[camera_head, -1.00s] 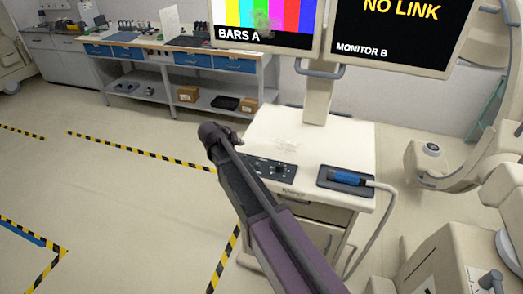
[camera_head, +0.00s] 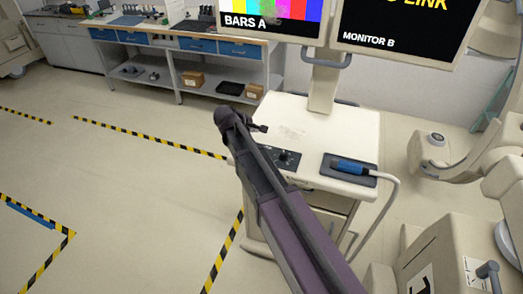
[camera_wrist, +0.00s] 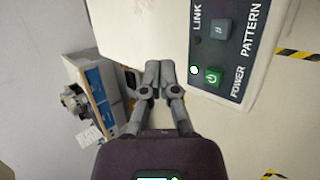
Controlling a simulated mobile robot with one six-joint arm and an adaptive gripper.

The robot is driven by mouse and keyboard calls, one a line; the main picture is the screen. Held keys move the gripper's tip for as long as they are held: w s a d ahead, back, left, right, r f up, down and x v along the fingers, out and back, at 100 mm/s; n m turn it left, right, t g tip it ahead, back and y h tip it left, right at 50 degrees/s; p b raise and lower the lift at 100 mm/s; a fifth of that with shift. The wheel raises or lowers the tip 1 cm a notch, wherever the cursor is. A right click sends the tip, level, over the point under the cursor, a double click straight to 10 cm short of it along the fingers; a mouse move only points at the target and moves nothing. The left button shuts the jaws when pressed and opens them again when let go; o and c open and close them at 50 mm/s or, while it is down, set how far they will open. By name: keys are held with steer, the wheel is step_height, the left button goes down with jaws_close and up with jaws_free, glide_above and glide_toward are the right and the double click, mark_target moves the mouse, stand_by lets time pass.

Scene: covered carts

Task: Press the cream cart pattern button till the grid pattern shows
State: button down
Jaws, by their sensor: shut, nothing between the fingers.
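The cream cart (camera_head: 335,125) stands right of centre in the head view. Its dark control panel (camera_head: 289,159) is on the front edge of the top, partly hidden by my arm. In the wrist view the panel (camera_wrist: 236,60) is at upper right, with a grey-blue button (camera_wrist: 218,28) beside the word PATTERN and a green power button (camera_wrist: 213,76) below it. My gripper (camera_wrist: 159,65) is shut and empty, apart from the panel and left of the buttons. In the head view my gripper (camera_head: 262,128) is near the cart top's left edge. The left monitor (camera_head: 270,15) shows colour bars, labelled BARS A.
The right monitor (camera_head: 400,25) reads LINK, its upper part cut off, labelled MONITOR B. A blue-handled probe (camera_head: 350,167) with a cable lies on the cart's right. A workbench (camera_head: 180,40) stands behind at left. The floor at left is clear, with striped tape.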

steer(key=n, duration=0.2)
steer(key=d+n, duration=0.1)
steer(key=d+r+n, duration=0.1)
steer(key=n, duration=0.1)
steer(key=shift+s+n+p, duration=0.3)
steer(key=shift+s+p, duration=0.1)
steer(key=shift+f, duration=0.15)
step_height(320, 180, down, 9)
steer(key=b, duration=0.8)
steer(key=shift+r+b, duration=0.2)
steer(key=shift+b, duration=0.2)
steer(key=shift+f+b, duration=0.9)
steer(key=shift+b, duration=0.05)
stand_by(2.5)
stand_by(0.3)
steer(key=shift+r+p, duration=0.95)
steer(key=shift+p, duration=0.05)
steer(key=shift+r+p, duration=2.5)
